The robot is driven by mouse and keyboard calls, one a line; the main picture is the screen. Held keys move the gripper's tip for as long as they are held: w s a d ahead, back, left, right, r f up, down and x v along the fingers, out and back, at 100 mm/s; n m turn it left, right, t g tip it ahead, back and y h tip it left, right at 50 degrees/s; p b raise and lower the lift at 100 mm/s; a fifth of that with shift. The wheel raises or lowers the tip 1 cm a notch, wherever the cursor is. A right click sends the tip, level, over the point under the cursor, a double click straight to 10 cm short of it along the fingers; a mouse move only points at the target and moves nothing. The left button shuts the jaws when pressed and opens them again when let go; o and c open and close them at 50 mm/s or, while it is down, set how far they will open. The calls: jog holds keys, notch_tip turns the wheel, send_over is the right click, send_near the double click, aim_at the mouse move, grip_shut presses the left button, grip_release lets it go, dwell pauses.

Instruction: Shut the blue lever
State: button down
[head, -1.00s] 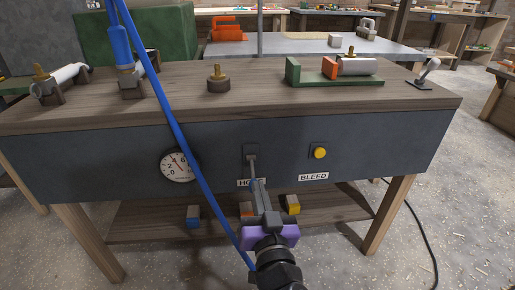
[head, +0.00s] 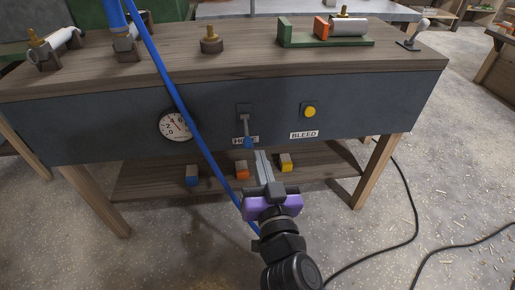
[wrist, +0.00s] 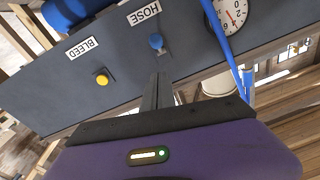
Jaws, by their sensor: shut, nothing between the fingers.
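The blue lever (head: 248,141) is on the dark front panel of the workbench, by the HOSE label. Its grey arm hangs down from a small mount, and its blue tip covers part of the label. The blue tip also shows in the wrist view (wrist: 156,42). My gripper (head: 262,156), with a purple body, is in front of the panel, just below and to the right of the tip. Its fingers are shut and empty. In the wrist view the fingers (wrist: 160,80) point toward the panel, and a gap shows between them and the blue tip.
A yellow button (head: 310,112) sits above the BLEED label to the right. A gauge (head: 176,126) is to the left. A blue hose (head: 187,108) slants down in front of the panel, close to my gripper. Small blocks lie on the lower shelf (head: 145,184).

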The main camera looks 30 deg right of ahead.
jog(key=v, duration=0.3)
jog(key=f+v, duration=0.1)
jog(key=v, duration=0.1)
jog(key=shift+s+b, duration=0.1)
jog(key=shift+b, duration=0.25)
jog(key=shift+a, duration=0.1)
jog(key=s+a+f+n+y, duration=0.2)
jog(key=s+a+n+y, duration=0.25)
jog(key=s+n, duration=0.2)
jog(key=s+d+f+m+g, duration=0.1)
jog(key=s+d+f+g, duration=0.15)
jog(key=s, duration=0.95)
jog(key=s+d+f+g, duration=0.1)
jog(key=s+d+f, duration=0.3)
jog(key=s, duration=0.7)
notch_tip(320, 180, up, 34)
jog(key=p, duration=3.3)
jog(key=shift+p, duration=0.3)
